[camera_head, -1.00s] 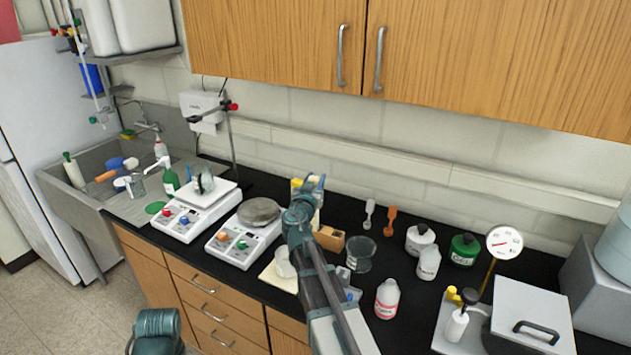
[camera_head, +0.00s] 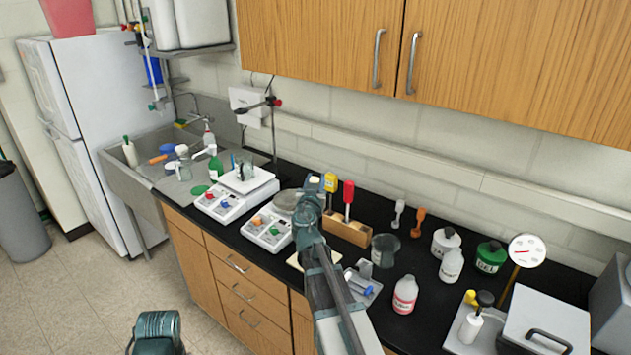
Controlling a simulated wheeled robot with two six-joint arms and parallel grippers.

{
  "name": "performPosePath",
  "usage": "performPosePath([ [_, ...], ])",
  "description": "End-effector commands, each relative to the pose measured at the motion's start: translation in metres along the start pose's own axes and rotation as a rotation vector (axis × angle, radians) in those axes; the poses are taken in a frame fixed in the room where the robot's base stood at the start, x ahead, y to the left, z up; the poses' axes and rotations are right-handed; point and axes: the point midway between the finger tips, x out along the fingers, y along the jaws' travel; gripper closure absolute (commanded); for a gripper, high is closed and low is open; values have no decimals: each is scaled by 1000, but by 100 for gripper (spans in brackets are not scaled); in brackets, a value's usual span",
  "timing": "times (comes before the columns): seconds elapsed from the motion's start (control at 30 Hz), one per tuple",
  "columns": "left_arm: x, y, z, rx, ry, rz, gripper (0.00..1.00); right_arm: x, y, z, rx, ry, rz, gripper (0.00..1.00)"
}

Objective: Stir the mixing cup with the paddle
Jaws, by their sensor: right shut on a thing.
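My right gripper (camera_head: 315,183) reaches up over the counter from the bottom centre. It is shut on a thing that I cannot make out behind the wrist. A wooden block (camera_head: 349,232) to its right holds a yellow-handled tool (camera_head: 330,182) and a red-handled tool (camera_head: 348,192), both upright. A clear cup (camera_head: 386,250) stands right of the block, apart from the gripper. A pale mat (camera_head: 296,262) lies behind my right arm; the white cup seen on it earlier is hidden. I cannot tell which is the mixing cup. My left gripper's fingers are out of view.
Bottles (camera_head: 405,294) and a grey-white box (camera_head: 545,318) fill the right.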

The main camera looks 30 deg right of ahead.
Motion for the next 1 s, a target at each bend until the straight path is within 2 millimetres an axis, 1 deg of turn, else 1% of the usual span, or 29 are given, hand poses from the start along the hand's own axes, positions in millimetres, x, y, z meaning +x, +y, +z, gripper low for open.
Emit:
performPosePath([
  [0.03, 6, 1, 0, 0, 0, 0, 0, 0, 0, 6, 0, 0, 0, 100],
  [1.0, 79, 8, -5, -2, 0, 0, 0, 0, 0, 80, 0, 0, 0, 100],
])
